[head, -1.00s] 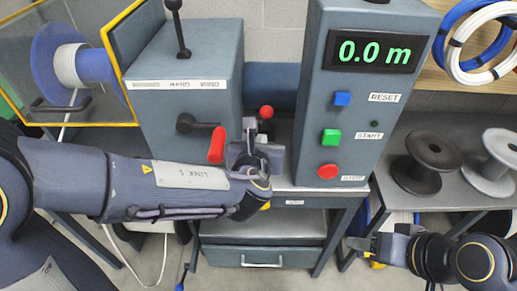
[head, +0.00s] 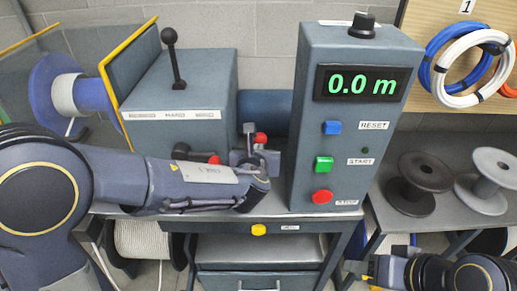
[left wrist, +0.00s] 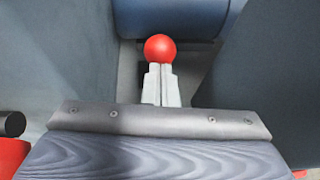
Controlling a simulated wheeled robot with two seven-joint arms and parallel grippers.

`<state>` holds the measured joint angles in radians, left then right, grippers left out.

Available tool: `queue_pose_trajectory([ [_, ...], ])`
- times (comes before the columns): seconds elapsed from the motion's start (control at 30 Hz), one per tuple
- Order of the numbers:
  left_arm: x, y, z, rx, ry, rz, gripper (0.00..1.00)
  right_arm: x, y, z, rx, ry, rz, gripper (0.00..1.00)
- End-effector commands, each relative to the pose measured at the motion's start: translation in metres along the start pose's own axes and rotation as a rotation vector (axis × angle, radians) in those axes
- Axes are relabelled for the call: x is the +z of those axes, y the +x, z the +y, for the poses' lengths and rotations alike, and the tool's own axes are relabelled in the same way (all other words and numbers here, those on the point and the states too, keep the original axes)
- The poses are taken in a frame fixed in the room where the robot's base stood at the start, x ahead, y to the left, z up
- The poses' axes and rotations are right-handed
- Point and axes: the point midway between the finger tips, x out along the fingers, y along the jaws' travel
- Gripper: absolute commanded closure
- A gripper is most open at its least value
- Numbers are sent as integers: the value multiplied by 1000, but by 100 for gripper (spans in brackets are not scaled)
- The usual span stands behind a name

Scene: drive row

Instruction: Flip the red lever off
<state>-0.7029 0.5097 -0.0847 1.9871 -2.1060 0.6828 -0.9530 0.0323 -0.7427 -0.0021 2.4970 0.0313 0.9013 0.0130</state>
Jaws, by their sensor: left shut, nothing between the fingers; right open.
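A red ball knob (head: 261,138) shows in the gap between the grey winder box and the display cabinet. It also shows in the left wrist view (left wrist: 160,48), just past my fingertips; its stem is hidden. A red-handled crank (head: 214,160) on the winder box front is mostly covered by my left arm. I cannot tell for certain which is the red lever. My left gripper (head: 252,146) is shut and empty, its fingers (left wrist: 161,72) pointing at the knob; I cannot tell whether they touch. My right gripper (head: 371,271) is open and empty at the lower right.
The display cabinet (head: 309,120) stands close right of my left gripper, with a red button (head: 322,196) and a green button (head: 324,164). The winder box (head: 205,95) is close on the left. Empty spools (head: 425,172) stand on the right bench.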

Motion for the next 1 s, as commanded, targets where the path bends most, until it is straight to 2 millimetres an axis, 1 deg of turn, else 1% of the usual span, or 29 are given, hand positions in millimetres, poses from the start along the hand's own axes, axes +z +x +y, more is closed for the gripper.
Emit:
queue_pose_trajectory([
  [0.03, 12, -2, 1, 2, -3, 18, 100, -8, -15, -7, 0, 0, 1, 45],
  [0.13, 22, 0, 2, 1, -8, 67, 100, -17, -33, -15, 0, 0, 1, 45],
  [0.6, 48, 18, 5, -9, -31, 274, 100, -56, -110, -50, 0, 0, 1, 45],
  [0.7, 50, 21, 5, -11, -36, 306, 100, -62, -123, -56, 0, 0, 1, 45],
  [0.8, 50, 24, 6, -13, -39, 328, 100, -66, -130, -59, 0, 0, 1, 45],
  [1.0, 48, 27, 6, -15, -41, 341, 100, -66, -132, -60, 0, 0, 1, 45],
])
